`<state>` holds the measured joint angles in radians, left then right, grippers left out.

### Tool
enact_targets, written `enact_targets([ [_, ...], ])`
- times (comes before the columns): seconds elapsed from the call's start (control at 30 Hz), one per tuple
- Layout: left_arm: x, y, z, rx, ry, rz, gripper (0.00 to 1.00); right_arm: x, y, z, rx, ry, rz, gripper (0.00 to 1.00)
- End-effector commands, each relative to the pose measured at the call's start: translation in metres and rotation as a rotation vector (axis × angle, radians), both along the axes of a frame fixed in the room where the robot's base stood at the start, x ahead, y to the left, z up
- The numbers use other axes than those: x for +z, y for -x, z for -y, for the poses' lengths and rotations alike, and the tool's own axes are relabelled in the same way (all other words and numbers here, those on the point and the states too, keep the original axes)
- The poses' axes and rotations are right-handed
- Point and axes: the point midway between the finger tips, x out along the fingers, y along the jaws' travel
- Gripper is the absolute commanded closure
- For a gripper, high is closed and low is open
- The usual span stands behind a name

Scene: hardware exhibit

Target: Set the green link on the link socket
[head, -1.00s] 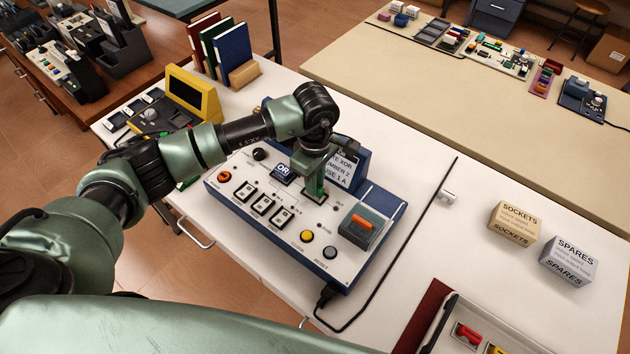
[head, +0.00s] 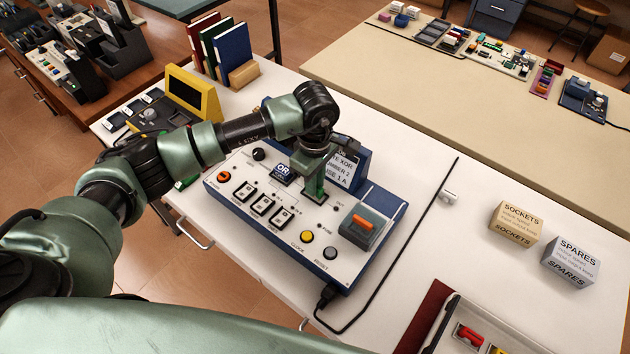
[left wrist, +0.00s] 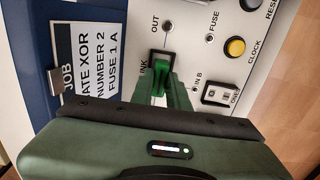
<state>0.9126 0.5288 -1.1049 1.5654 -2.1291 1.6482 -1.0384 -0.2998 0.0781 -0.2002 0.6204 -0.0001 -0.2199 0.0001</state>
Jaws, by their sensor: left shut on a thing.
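My left gripper (head: 314,178) is over the blue-and-white console and shut on the green link (left wrist: 162,80). The link points down at the black-framed link socket (left wrist: 152,56), marked "INK" where the label shows, below the "OUT" hole. In the left wrist view the link's far end overlaps the socket's opening. I cannot tell whether it is fully seated. In the head view the green link (head: 315,190) stands roughly upright at the socket, and the gripper hides its upper part. My right gripper is not in view.
The console (head: 285,215) has an OR block (head: 283,172), switches, yellow and dark buttons and an orange-topped fuse part (head: 363,224). A job card (head: 340,172) stands just behind the gripper. Boxes marked SOCKETS (head: 516,222) and SPARES (head: 570,262) sit at the right. A black cable crosses the table.

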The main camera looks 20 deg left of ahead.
Motion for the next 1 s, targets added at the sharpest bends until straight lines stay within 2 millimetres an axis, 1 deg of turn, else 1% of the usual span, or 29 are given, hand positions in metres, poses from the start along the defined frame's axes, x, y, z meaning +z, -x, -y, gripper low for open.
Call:
enact_targets([
  [0.53, -0.012, 0.0, 0.0, 0.0, 0.0, 0.0, 1.0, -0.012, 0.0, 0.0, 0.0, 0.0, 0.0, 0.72],
  [0.57, -0.011, 0.0, 0.0, 0.0, 0.0, 0.0, 0.79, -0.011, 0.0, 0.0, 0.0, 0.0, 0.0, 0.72],
  [0.6, -0.011, 0.0, 0.0, 0.0, 0.0, 0.0, 0.75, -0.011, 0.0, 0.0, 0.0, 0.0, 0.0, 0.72],
  [0.87, -0.011, 0.0, 0.0, 0.0, 0.0, 0.0, 0.75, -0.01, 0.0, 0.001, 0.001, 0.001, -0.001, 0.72],
  [1.0, -0.003, 0.0, 0.0, 0.0, 0.0, 0.0, 0.75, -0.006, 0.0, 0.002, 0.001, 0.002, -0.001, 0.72],
])
